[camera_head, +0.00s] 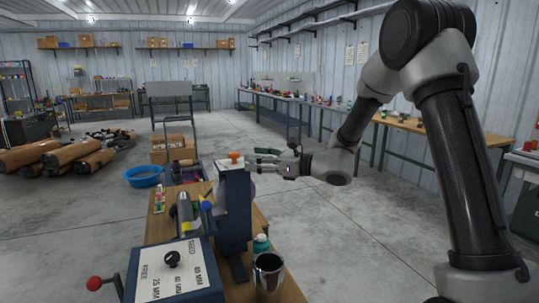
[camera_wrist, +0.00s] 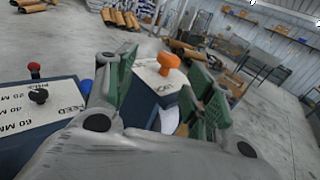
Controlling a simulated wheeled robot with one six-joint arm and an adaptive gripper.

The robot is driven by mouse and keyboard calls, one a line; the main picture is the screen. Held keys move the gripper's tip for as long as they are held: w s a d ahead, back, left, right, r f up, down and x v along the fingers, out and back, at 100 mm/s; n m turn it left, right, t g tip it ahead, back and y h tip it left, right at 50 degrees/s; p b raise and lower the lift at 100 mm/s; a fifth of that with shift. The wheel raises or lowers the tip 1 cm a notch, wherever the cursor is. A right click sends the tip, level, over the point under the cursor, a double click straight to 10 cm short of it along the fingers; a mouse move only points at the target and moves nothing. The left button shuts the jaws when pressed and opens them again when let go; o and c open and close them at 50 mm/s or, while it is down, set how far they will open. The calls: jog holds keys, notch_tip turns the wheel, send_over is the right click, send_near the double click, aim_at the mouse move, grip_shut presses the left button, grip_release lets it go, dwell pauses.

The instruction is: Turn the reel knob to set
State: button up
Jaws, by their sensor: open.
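An orange knob (camera_head: 236,157) sits on top of a dark blue upright housing (camera_head: 234,205) on the bench. In the wrist view the orange knob (camera_wrist: 168,64) stands on a white plate (camera_wrist: 152,78) with lettering I cannot read clearly. My gripper (camera_head: 262,155) is just right of the knob in the head view. In the wrist view its green fingers (camera_wrist: 160,95) are open, and the knob shows between them, farther off; nothing is held. A black knob (camera_head: 172,258) stands on a white panel (camera_head: 180,275) marked FEED, FREE and millimetre values.
A red-tipped lever (camera_head: 94,283) sticks out left of the panel. A metal cup (camera_head: 267,275) and a small bottle (camera_head: 261,243) stand on the wooden bench (camera_head: 152,225) near the housing. A blue basin (camera_head: 144,176) and mufflers (camera_head: 50,156) lie on the floor.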

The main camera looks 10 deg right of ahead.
aim_at(237, 154)
jog(key=shift+m, duration=0.3)
jog(key=x, duration=0.2)
jog(key=w+x, duration=0.1)
jog(key=x, duration=0.4)
jog(key=shift+w+d, duration=0.1)
jog(key=shift+w, duration=0.2)
jog(key=c, duration=1)
